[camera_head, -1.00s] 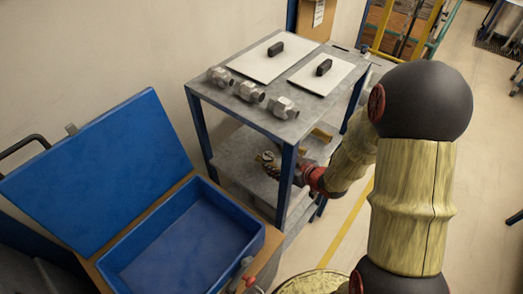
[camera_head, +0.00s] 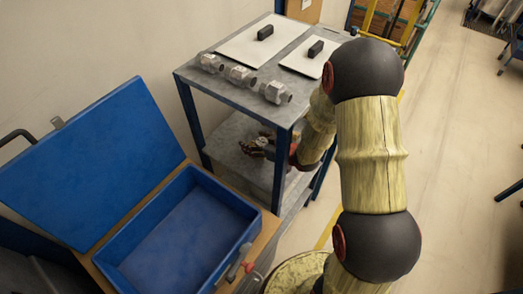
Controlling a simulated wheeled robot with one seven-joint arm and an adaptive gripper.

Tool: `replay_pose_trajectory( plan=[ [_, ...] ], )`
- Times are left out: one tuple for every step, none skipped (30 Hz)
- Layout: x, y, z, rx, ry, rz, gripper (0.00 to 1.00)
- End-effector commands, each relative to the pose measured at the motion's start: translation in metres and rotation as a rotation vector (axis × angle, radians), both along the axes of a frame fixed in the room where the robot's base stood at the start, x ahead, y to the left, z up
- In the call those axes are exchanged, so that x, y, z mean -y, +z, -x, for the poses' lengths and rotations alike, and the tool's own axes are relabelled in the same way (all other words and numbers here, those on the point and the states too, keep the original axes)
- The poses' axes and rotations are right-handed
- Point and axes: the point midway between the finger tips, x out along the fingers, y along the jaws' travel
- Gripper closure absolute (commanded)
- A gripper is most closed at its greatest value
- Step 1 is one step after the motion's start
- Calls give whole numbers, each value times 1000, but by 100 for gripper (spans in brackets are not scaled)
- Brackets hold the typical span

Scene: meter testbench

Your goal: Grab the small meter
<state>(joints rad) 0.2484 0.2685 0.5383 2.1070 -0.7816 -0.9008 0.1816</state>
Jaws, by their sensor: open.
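Three small grey meter-like metal bodies stand in a row along the front edge of the table top: the left one (camera_head: 209,62), the middle one (camera_head: 240,75) and the right one (camera_head: 275,92). I cannot tell which of them, if any, is the small meter. My gripper (camera_head: 254,147) is open below the table top, above the lower shelf (camera_head: 231,160), with its fingers pointing left. It is small in the view, and a table leg and the top hide part of my arm. I cannot make out any object between the fingers.
The steel table (camera_head: 192,77) has blue legs around my forearm. Two white plates (camera_head: 262,41) (camera_head: 312,58) with black handles lie on its top. An open, empty blue case (camera_head: 180,235) stands in front left, its lid (camera_head: 90,165) raised.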

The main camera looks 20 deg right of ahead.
Motion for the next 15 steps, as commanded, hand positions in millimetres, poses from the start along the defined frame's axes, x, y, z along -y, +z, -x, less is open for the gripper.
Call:
replay_pose_trajectory(
  plan=[
    [0,0,0,0,0,0,37],
    [0,0,0,0,0,0,37],
    [0,0,0,0,0,0,37],
    [0,0,0,0,0,0,37],
    [0,0,0,0,0,0,37],
    [0,0,0,0,0,0,39],
    [0,0,0,0,0,0,40],
    [0,0,0,0,0,0,42],
    [0,0,0,0,0,0,44],
    [0,0,0,0,0,0,46],
    [0,0,0,0,0,0,48],
    [0,0,0,0,0,0,50],
    [0,0,0,0,0,0,52],
    [0,0,0,0,0,0,54],
    [0,0,0,0,0,0,56]
  ],
)
